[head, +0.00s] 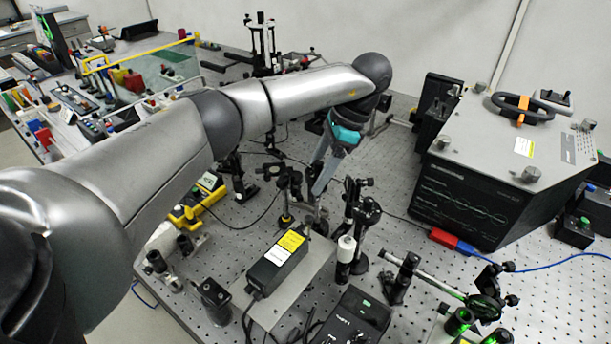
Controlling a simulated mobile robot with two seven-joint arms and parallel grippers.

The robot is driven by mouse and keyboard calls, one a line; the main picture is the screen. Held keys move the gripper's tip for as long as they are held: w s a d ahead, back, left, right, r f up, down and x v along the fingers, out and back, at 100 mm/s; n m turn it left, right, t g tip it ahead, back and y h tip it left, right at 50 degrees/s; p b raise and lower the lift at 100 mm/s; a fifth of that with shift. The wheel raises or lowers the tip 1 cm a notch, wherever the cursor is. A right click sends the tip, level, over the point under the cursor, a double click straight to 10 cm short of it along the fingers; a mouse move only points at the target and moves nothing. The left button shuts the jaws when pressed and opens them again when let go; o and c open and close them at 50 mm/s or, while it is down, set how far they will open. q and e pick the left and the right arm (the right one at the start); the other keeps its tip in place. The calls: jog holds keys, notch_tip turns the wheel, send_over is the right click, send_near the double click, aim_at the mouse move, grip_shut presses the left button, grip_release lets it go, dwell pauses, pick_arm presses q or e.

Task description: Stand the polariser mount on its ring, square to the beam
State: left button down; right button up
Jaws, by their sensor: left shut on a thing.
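My left arm reaches in from the left across the bench. My left gripper (317,192), with grey fingers below a teal band, points down among the posts in the middle of the breadboard. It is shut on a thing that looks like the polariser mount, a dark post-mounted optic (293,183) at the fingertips. Its lower end is crowded by other dark parts, so I cannot tell whether it touches the board or how square it stands. I cannot make out the ring. My right gripper is not in view.
Dark posts (361,215) stand close right of the fingers. A black box with a yellow label (278,262) lies in front. A large spectrometer housing (500,180) stands at the right. Green-lit optics (485,305) are at the lower right. Bare breadboard (405,160) shows behind the gripper.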

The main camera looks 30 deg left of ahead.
pick_arm(q)
jog(key=shift+s+a+r, duration=0.15)
jog(key=shift+s+a, duration=0.6)
jog(key=shift+a, duration=0.2)
jog(key=shift+f+p, duration=0.3)
jog(key=shift+f, duration=0.35)
jog(key=shift+c, duration=0.3)
grip_release()
jog(key=shift+s+f, duration=0.1)
jog(key=shift+f, duration=0.05)
jog(key=p+v, duration=0.2)
jog(key=v, duration=1)
jog(key=shift+s, duration=0.1)
